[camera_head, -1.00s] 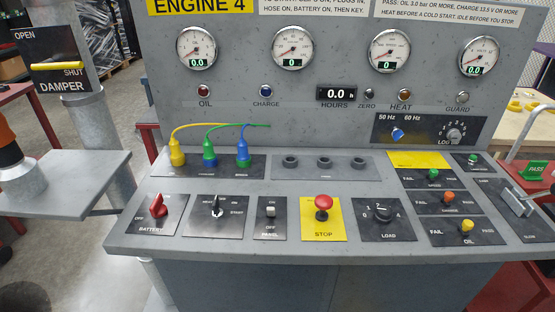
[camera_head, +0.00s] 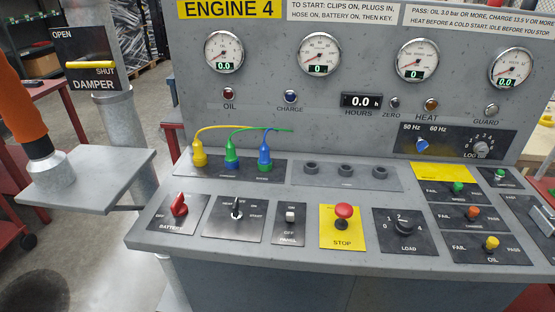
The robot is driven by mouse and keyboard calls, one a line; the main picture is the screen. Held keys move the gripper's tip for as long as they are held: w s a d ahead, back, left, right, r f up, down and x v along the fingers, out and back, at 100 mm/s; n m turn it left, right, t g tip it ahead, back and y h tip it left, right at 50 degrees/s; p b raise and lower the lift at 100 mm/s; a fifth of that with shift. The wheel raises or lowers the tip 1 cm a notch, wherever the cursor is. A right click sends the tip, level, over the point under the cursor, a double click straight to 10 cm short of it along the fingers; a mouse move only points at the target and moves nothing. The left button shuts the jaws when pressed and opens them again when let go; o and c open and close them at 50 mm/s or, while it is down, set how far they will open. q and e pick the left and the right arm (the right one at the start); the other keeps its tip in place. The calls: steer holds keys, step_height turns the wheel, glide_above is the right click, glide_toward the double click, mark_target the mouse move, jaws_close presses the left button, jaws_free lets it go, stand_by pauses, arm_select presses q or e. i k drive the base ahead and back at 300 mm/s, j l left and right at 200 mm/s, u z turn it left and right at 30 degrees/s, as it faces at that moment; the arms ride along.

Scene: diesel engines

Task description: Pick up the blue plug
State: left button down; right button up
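The blue plug (camera_head: 265,150) stands upright at the right end of a row of three plugs on the console's left socket panel. Its lower part looks green, and a cable rises from its top. Neither of my grippers is in view.
The grey console (camera_head: 300,265) carries a red battery switch (camera_head: 179,204), a key switch (camera_head: 237,210) and a red stop button (camera_head: 343,212) in front of the plugs. A grey shelf (camera_head: 95,180) with an orange-topped pipe (camera_head: 24,115) stands left. The air above the plugs looks clear.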

mark_target(265, 158)
steer(key=i+j+u, duration=0.1)
steer(key=u, duration=0.25)
steer(key=i+u, duration=0.4)
steer(key=k, duration=0.1)
